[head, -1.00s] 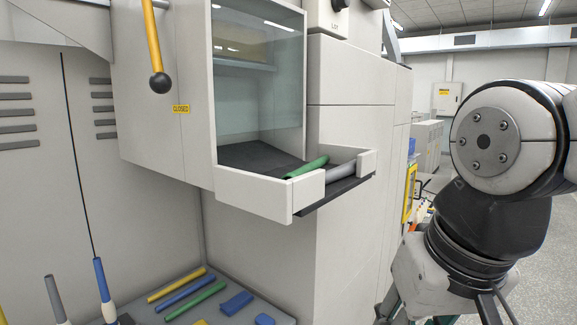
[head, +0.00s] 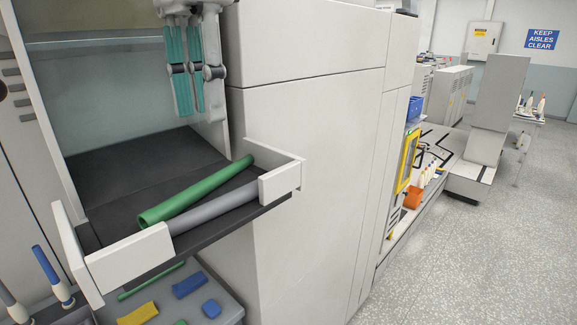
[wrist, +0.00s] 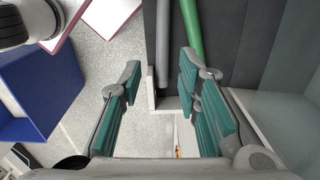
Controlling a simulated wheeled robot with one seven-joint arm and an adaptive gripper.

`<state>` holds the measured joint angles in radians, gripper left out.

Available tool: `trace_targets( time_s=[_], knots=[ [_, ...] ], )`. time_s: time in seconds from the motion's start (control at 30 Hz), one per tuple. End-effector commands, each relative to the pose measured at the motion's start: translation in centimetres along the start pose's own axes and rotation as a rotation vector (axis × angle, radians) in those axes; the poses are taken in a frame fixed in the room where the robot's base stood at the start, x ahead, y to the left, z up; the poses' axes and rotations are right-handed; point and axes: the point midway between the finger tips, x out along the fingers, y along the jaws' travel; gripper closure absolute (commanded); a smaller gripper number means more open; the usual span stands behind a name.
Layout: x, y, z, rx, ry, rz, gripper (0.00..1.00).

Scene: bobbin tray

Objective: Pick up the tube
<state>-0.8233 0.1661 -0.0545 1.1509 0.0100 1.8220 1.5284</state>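A green tube (head: 195,193) and a grey tube (head: 215,210) lie side by side in the black-floored tray (head: 130,258), which has low white end walls. The grey tube is nearer the open front edge. In the wrist view the grey tube (wrist: 163,45) and the green tube (wrist: 192,28) run lengthwise in the upper middle. My gripper (head: 196,112) points down, above and behind the tray in the head view. In the wrist view its teal-padded fingers (wrist: 162,70) are spread apart with nothing between them. Both tubes are apart from it.
A clear panel (head: 100,90) stands behind the tray, with a white cabinet (head: 310,150) at its right. Below, a grey shelf (head: 228,305) holds several coloured pieces. A blue bin (wrist: 40,85) shows left in the wrist view. Open speckled floor (head: 480,260) lies to the right.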

Motion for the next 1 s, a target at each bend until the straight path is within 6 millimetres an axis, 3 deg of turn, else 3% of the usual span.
trace_targets(
  time_s=[0.17, 0.5, 0.83, 1.0],
  knots=[
    [0.9, -0.1, 0.5, 0.011, 0.0, 0.007, 0.69],
    [6.7, -0.1, 0.5, 0.01, 0.001, 0.006, 0.69],
    [9.3, -0.2, 0.7, 0.009, 0.0, 0.006, 0.69],
    [11.7, -0.4, 1.1, 0.009, 0.0, 0.006, 0.69]
  ],
)
